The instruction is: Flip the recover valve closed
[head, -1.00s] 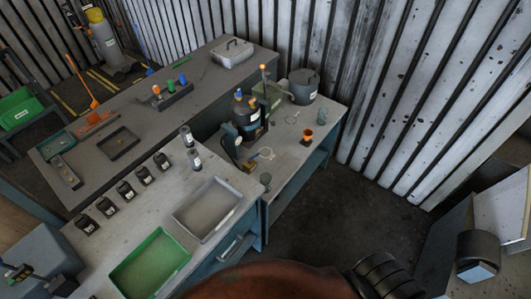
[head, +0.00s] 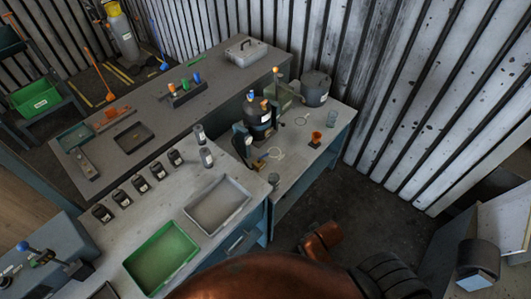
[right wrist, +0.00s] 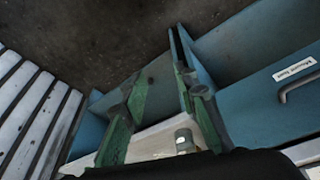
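No part is marked as the recover valve. A grey-blue unit (head: 45,262) at the lower left of the head view carries a lever with a blue knob (head: 22,246) and dark fittings; I cannot tell whether this lever is the valve or how it is set. My right gripper (right wrist: 157,85) is open in the right wrist view, with its green fingers apart and nothing held. It is near the blue bench, with a pale surface and a small clear jar (right wrist: 184,141) behind the fingers. My left gripper is not in view.
A green tray (head: 161,257) and a grey tray (head: 217,205) lie on the near bench beside several black bottles. A dark machine (head: 257,125) and an orange cup (head: 316,138) stand on the side bench. A drawer handle (right wrist: 298,88) sticks out. Floor (head: 375,205) is clear right of the benches.

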